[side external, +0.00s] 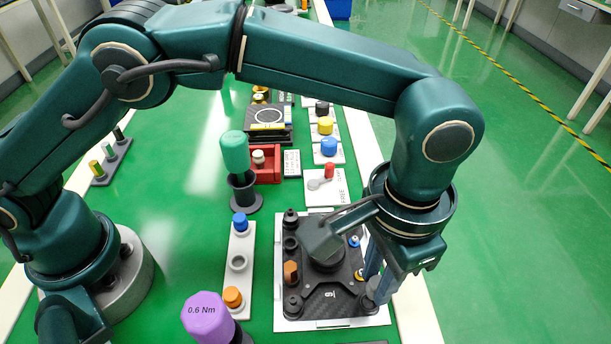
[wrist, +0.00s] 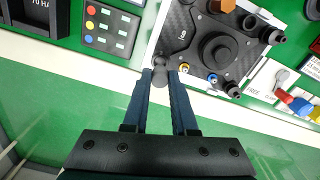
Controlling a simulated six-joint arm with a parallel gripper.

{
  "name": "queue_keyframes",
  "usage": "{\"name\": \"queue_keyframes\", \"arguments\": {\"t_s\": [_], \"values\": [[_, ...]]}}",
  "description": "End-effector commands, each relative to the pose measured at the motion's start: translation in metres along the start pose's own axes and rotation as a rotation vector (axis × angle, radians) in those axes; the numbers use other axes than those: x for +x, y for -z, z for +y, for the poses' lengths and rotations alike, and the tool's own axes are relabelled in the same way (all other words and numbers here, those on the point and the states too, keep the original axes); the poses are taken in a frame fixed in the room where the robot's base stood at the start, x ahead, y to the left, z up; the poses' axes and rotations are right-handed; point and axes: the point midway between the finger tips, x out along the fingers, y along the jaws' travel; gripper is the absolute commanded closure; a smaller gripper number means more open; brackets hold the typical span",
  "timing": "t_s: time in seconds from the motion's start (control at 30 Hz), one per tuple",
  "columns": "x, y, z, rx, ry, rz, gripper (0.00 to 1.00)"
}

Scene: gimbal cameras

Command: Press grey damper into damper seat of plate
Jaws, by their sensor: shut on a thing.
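The black plate (side external: 330,290) lies on a white base board and also shows in the wrist view (wrist: 195,40). My gripper (side external: 374,288) is at its near right corner. In the wrist view my gripper (wrist: 161,70) is shut on the grey damper (wrist: 160,60), which shows between the fingertips at the plate's corner. The seat under it is hidden, so I cannot tell how deep it sits. Black dampers stand at other corners, one at the near left (side external: 293,304) and one at the far left (side external: 291,217). Another corner damper (wrist: 232,89) shows in the wrist view.
An orange part (side external: 291,272) stands on the plate's left side. A white strip (side external: 237,263) with blue and orange pieces and a purple 0.6 Nm tool (side external: 207,318) stand to the left. A lever panel (side external: 323,187) lies behind the plate.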

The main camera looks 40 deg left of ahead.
Motion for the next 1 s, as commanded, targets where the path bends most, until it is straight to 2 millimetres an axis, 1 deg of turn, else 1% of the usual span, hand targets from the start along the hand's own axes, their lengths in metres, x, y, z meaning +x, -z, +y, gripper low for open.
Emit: {"name": "queue_keyframes", "arguments": {"t_s": [0.1,0.23,1.0], "values": [[0.0058,-0.0005,-0.0002,0.000,0.001,-0.002,1.00],[0.0085,-0.0004,-0.0001,0.000,0.000,-0.001,1.00],[0.0085,-0.0004,0.0001,0.000,0.000,-0.001,1.00]]}}
